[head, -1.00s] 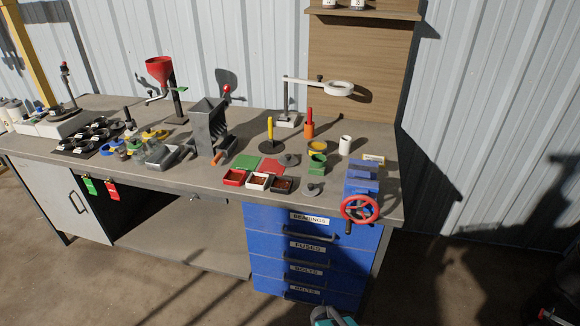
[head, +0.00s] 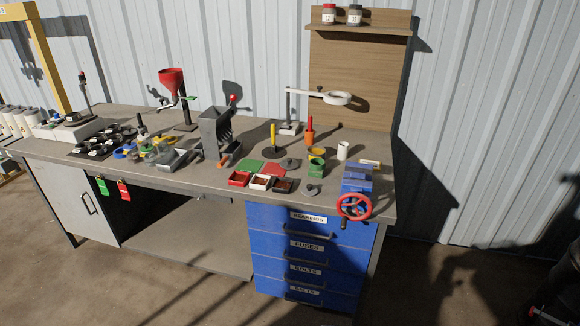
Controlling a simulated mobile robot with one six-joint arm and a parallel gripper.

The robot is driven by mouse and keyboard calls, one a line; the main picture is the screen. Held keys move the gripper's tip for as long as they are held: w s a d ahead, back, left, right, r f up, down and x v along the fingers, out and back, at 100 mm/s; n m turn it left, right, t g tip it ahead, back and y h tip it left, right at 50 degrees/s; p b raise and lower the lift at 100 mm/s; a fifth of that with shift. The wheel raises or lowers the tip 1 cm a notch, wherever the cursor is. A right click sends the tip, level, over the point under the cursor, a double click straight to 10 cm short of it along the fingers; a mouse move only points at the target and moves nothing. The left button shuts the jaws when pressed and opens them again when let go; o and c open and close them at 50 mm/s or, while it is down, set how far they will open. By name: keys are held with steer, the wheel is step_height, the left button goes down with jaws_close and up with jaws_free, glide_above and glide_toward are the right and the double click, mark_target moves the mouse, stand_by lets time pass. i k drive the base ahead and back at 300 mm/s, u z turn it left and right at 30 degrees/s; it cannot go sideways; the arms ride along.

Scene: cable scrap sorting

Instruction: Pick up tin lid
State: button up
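Two small grey round pieces that look like lids with knobs lie on the workbench. One grey lid (head: 311,190) lies near the front edge, right of the small trays. The other grey lid (head: 290,163) lies farther back, beside the red mat. I cannot tell for certain which is the tin lid. A green tin (head: 316,167) stands between and to the right of them, with a yellow round piece (head: 317,152) behind it.
The workbench (head: 220,185) is crowded. A blue vise (head: 356,180) with a red handwheel (head: 354,207) stands at the right front. A ring-lamp stand (head: 337,98) overhangs the back. Red, white and dark trays (head: 260,182) sit left of the front lid. Blue drawers (head: 305,245) are below.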

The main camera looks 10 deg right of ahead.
mark_target(288, 164)
steer(key=z, duration=1.35)
steer(key=k, duration=0.15)
steer(key=u, duration=3.2)
steer(key=i, duration=2.8)
